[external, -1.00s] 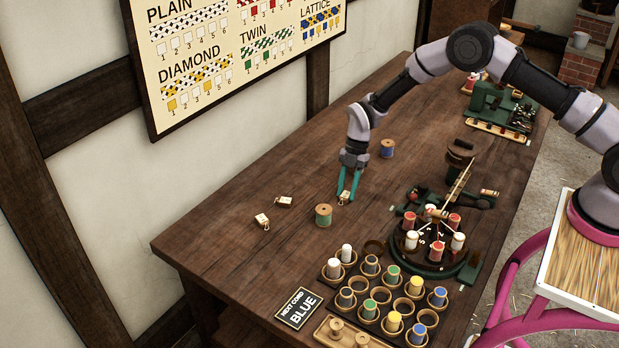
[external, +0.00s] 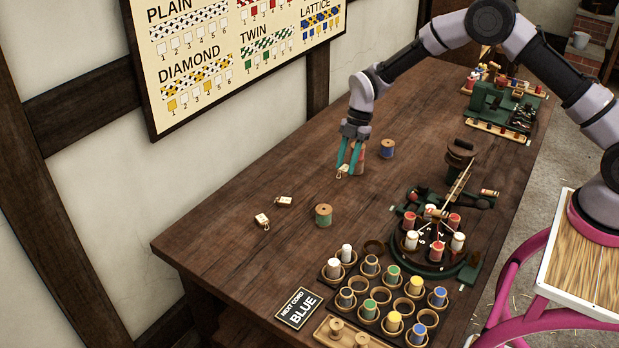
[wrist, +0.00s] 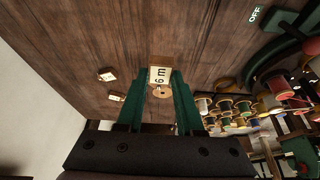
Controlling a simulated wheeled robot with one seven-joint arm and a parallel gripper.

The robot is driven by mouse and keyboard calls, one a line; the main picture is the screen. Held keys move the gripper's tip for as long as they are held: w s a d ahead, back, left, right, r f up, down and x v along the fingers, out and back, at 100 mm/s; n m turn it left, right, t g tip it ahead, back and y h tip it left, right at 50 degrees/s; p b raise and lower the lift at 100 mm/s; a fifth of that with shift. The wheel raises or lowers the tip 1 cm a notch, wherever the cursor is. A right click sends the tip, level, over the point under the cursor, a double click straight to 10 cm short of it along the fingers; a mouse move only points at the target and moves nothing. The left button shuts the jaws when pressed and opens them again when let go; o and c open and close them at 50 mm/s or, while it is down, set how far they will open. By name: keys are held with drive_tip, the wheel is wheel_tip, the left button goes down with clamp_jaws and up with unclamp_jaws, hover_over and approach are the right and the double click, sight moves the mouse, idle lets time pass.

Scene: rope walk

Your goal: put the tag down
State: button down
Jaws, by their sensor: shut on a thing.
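My gripper (external: 347,172) has teal fingers and points down over the wooden bench, shut on a small cream tag (external: 342,171). In the wrist view the tag (wrist: 160,76) sits between the fingertips, with dark marks like "6 m" and a round tan end with a hole. The gap between tag and bench is hard to judge. Two other cream tags lie on the bench to the left, one (external: 284,201) farther back and one (external: 262,220) nearer the front edge.
A reddish spool (external: 359,160) stands close behind the fingers, a blue spool (external: 387,149) to the right and a green spool (external: 323,215) in front. The round bobbin machine (external: 436,262) and spool rack (external: 388,295) fill the front right. Bench left of the tags is bare.

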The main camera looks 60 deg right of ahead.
drive_tip(key=w+f+m+t+h, duration=0.1)
drive_tip(key=w+m+t, duration=0.2)
drive_tip(key=w+m, duration=0.35)
drive_tip(key=r+m+t+h, duration=0.1)
drive_tip(key=r+m+h, duration=0.15)
drive_tip(key=m, duration=0.85)
hover_over(306, 182)
drive_tip(key=s, duration=0.2)
drive_tip(key=f, duration=0.1)
drive_tip(key=shift+h, duration=0.45)
drive_tip(key=f, duration=0.9)
drive_tip(key=shift+w+a+f, duration=0.15)
drive_tip(key=shift+w+f, duration=0.1)
drive_tip(key=shift+f, duration=0.15)
drive_tip(key=shift+f, duration=0.1)
drive_tip(key=c, duration=0.5)
unclamp_jaws()
drive_tip(key=shift+c, duration=0.2)
